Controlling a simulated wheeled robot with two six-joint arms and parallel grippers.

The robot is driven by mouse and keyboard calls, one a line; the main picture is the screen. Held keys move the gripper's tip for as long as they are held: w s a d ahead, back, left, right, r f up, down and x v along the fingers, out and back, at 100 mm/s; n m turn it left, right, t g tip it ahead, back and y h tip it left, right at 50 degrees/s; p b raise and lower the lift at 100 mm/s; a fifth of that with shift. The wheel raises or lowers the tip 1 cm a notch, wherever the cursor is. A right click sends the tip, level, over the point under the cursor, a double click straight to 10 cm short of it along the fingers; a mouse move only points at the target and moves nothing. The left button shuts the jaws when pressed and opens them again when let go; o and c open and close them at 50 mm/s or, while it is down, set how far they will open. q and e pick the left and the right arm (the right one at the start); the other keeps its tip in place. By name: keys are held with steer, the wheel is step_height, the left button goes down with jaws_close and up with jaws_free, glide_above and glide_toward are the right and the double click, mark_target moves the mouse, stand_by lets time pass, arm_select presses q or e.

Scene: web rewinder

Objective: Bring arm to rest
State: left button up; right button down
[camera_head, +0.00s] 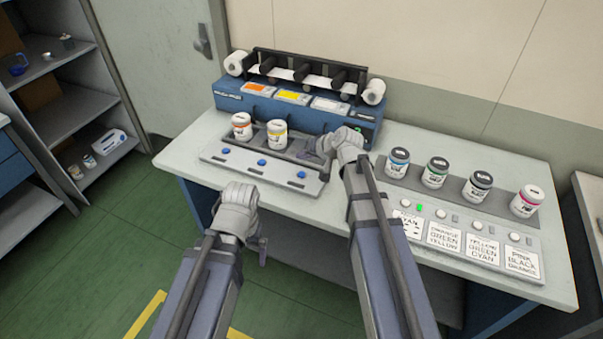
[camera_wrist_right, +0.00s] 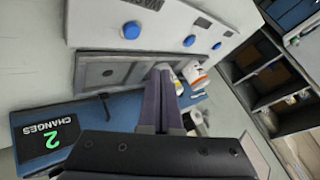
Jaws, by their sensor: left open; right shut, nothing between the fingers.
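My right arm reaches up the middle of the head view, and its gripper (camera_head: 318,147) is over the right part of the grey button tray (camera_head: 222,158) in front of the rewinder. In the right wrist view its fingers (camera_wrist_right: 162,92) are together with nothing between them. They point along the tray toward the jars; whether they touch it I cannot tell. My left gripper (camera_head: 262,250) is open and empty. It hangs in front of the table's front edge, pointing down and to the right.
The blue rewinder (camera_head: 293,110) stands behind the tray; its display (camera_wrist_right: 45,140) reads "2 CHANGES". An orange-labelled jar (camera_head: 242,126) and a yellow-labelled jar (camera_head: 277,132) stand on the tray. Several jars, including a cyan one (camera_head: 397,161), stand on the right rack. Floor (camera_head: 90,240) left is clear.

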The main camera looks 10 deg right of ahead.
stand_by(0.4)
steer(key=s+a+f+n+g+h+p, duration=0.1)
steer(key=s+a+f+n+g+p, duration=0.2)
steer(key=s+a, duration=0.7)
steer(key=s+d+n+g+h, duration=0.1)
steer(key=s+n+g+h, duration=0.2)
steer(key=s, duration=1.4)
steer(key=shift+d+f+g+h, duration=0.35)
steer(key=shift+d+g+h, duration=0.05)
steer(key=shift+g+h, duration=0.7)
steer(key=shift+s, duration=0.1)
